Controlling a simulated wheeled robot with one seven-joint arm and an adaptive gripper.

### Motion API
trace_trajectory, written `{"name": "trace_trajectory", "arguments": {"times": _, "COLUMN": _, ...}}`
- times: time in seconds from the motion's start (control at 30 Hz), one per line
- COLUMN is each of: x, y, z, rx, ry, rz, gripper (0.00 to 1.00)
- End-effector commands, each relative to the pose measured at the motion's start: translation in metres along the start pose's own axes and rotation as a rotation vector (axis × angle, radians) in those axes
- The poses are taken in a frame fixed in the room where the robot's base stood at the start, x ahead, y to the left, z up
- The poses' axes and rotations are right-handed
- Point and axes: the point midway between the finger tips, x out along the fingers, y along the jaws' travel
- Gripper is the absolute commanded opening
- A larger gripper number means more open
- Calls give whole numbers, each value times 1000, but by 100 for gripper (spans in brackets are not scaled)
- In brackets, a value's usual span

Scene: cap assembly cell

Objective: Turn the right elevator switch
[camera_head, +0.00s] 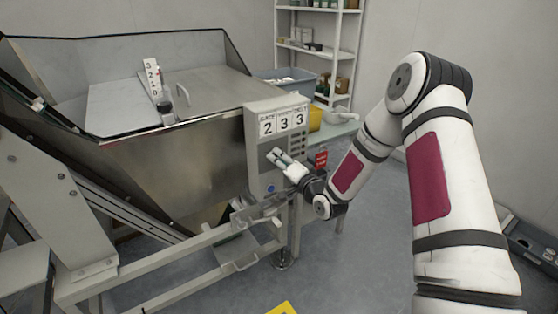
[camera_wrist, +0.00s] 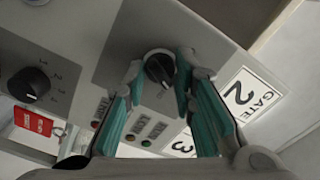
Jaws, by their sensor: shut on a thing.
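In the wrist view, a black rotary switch (camera_wrist: 159,69) sits on the grey control panel, between the two teal-padded fingers of my gripper (camera_wrist: 160,72). The gripper is shut on this switch. A second black rotary switch (camera_wrist: 29,84) with a numbered scale is at the left, apart from the fingers. In the head view, my gripper (camera_head: 279,158) is at the front of the control box (camera_head: 262,187), and it hides the switch there. I cannot read a label naming the held switch.
Number cards, including a "GATE 2" card (camera_wrist: 249,97), are beside the held switch. A red tag (camera_wrist: 33,122) is near the second switch. A large steel hopper (camera_head: 185,150) stands left of the box, with metal frame rails (camera_head: 165,263) below. Shelves (camera_head: 318,50) stand behind.

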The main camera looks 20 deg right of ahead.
Motion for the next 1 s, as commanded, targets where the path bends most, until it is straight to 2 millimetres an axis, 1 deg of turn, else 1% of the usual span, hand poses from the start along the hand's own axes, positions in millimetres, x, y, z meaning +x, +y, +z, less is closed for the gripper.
{"name": "trace_trajectory", "arguments": {"times": 0.2, "x": 0, "y": 1, "z": -1, "rx": 165, "ry": 3, "rz": 0, "gripper": 0}}
{"name": "trace_trajectory", "arguments": {"times": 0.4, "x": 0, "y": 0, "z": 0, "rx": 271, "ry": 1, "rz": 0, "gripper": 0}}
{"name": "trace_trajectory", "arguments": {"times": 0.7, "x": 0, "y": 0, "z": 0, "rx": 342, "ry": 1, "rz": 0, "gripper": 0}}
{"name": "trace_trajectory", "arguments": {"times": 1.0, "x": 0, "y": 1, "z": 0, "rx": 350, "ry": 1, "rz": 0, "gripper": 0}}
